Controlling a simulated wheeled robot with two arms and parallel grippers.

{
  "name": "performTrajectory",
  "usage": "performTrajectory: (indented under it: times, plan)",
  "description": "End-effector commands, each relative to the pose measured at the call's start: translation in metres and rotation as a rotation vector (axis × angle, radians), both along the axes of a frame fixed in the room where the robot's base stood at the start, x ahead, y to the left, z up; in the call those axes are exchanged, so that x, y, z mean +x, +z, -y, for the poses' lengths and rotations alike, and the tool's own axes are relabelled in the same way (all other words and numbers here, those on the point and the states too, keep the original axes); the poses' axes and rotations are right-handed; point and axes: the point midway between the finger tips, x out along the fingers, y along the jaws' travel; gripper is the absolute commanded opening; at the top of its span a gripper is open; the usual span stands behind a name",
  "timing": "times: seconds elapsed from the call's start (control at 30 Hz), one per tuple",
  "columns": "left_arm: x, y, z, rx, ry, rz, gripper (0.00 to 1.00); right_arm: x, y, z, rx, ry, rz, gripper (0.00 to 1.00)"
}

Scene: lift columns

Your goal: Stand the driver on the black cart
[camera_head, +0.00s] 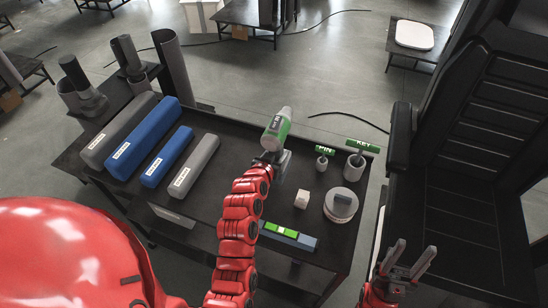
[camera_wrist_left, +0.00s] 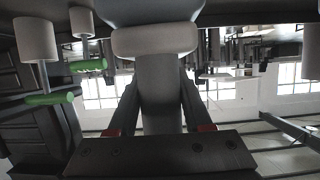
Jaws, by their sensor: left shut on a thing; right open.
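The driver (camera_head: 277,128), with a green and pale grey body, is held above the back part of the dark table. My left gripper (camera_head: 268,160) is shut on it; in the left wrist view the fingers (camera_wrist_left: 160,105) close around its grey grip (camera_wrist_left: 158,75). The driver's lower end is partly hidden by the gripper. A black cart-like unit with a flat deck (camera_head: 455,225) and a tall slatted back stands at the right, apart from the driver. My right gripper (camera_head: 405,262) is open and empty in front of that deck.
The dark table (camera_head: 225,205) bears blue and grey bars (camera_head: 145,138) at left. Green-handled PIN (camera_head: 325,151) and KEY (camera_head: 361,146) pieces, a small pale block (camera_head: 302,199), a round grey piece (camera_head: 341,205) and a green-topped bar (camera_head: 288,235) stand at right. The black deck looks clear.

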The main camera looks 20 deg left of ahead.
Motion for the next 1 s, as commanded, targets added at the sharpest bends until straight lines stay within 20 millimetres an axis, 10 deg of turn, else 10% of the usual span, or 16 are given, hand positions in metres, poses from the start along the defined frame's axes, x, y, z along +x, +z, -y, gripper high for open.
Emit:
performTrajectory:
  times: [0.8, 0.83, 1.0]
  plan:
    - [0.001, -0.039, -0.001, -0.001, 0.004, 0.008, 0.0, 0.0, 0.008, 0.0, 0.0, 0.0, 0.0, 0.5]
    - [0.001, -0.039, -0.001, 0.0, 0.003, 0.006, 0.55, 0.0, 0.01, 0.0, 0.0, 0.0, 0.0, 0.5]
    - [0.0, -0.039, -0.001, -0.001, 0.003, 0.004, 0.8, 0.0, 0.01, 0.0, 0.0, 0.0, 0.0, 0.5]
